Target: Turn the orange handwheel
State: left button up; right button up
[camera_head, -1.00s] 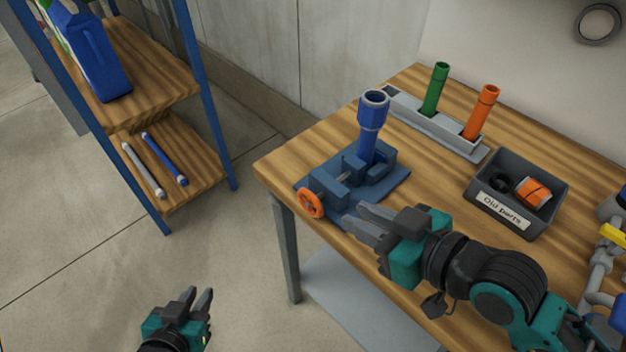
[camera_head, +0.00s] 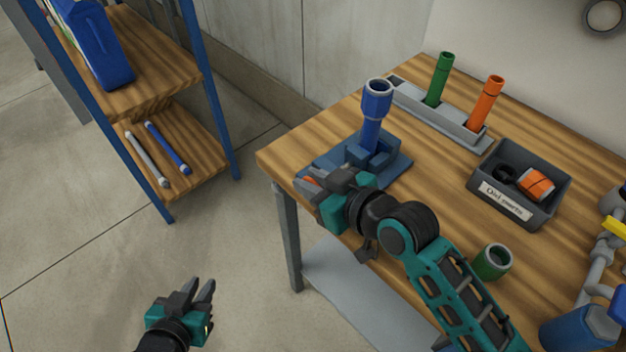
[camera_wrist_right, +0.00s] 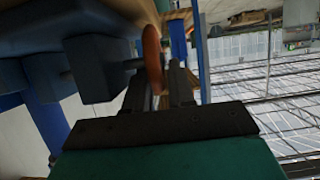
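The orange handwheel is mostly hidden by my right gripper in the head view; a small orange part of the handwheel (camera_head: 309,180) shows. In the right wrist view the handwheel (camera_wrist_right: 152,58) is edge-on between the fingers. It belongs to a blue vise-like fixture (camera_head: 391,162) at the table's near left edge, with an upright blue pipe piece (camera_head: 374,115) in it. My right gripper (camera_head: 312,182) straddles the wheel rim, fingers apart; a gap shows beside the rim in the wrist view (camera_wrist_right: 160,95). My left gripper (camera_head: 196,290) is open and empty, low over the floor.
On the wooden table (camera_head: 430,205) stand a grey rack (camera_head: 425,108) with green (camera_head: 440,78) and orange pipes (camera_head: 486,102), an "Old parts" bin (camera_head: 500,205) and a green ring (camera_head: 492,262). A blue-framed shelf (camera_head: 217,120) stands left, with floor between.

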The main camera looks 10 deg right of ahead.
jog(key=shift+c, duration=0.2)
grip_shut()
jog(key=shift+w, duration=0.1)
jog(key=g+h, duration=0.2)
jog(key=g, duration=0.1)
jog(key=shift+w+a, duration=0.2)
jog(key=shift+w, duration=0.1)
jog(key=shift+w+a+f+g+h, duration=0.1)
jog(key=shift+g+h, duration=0.4)
jog(key=shift+g, duration=0.1)
jog(key=shift+w+a+f+g+h, duration=0.1)
jog(key=shift+g+h, duration=0.4)
jog(key=shift+g, duration=0.1)
jog(key=shift+o, duration=0.2)
grip_release()
